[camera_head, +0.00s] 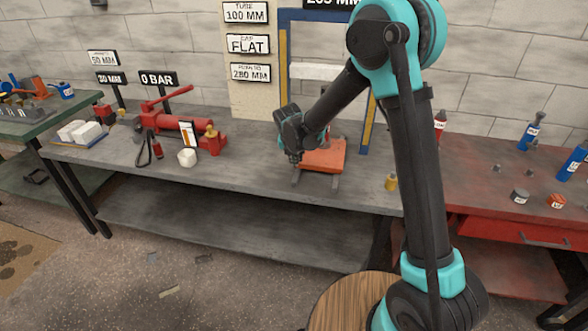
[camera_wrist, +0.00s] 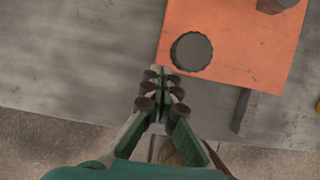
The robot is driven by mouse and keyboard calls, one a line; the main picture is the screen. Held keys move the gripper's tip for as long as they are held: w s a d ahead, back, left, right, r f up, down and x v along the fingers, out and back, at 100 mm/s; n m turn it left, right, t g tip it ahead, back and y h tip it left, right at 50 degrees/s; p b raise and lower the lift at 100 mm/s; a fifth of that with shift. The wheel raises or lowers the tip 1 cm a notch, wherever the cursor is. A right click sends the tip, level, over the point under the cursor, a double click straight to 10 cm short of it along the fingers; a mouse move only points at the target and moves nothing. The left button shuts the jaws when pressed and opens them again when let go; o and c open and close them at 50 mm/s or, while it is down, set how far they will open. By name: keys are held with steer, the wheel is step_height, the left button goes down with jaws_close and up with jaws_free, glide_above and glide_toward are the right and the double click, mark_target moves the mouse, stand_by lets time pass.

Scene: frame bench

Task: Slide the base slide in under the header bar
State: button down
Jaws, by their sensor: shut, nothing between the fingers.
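The base slide, an orange plate (camera_head: 323,158), sits on grey rails on the bench in front of a blue and yellow upright frame (camera_head: 284,60). In the wrist view the orange plate (camera_wrist: 240,50) fills the upper right, with a dark round feature on it and another dark part cut off at the top. A pale crossbar (camera_head: 314,71), possibly the header bar, spans the frame above and behind the plate. My gripper (camera_head: 294,158) is at the plate's left front; in the wrist view its shut, empty fingertips (camera_wrist: 160,73) overlap the plate's near left corner. Contact cannot be told.
The grey bench (camera_head: 230,185) is clear left of the plate. A small brass piece (camera_head: 391,182) is at the right. A rail (camera_wrist: 240,110) projects toward the bench's front edge.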

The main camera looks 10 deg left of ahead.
steer(key=shift+w+d, duration=0.1)
steer(key=shift+w, duration=2.7)
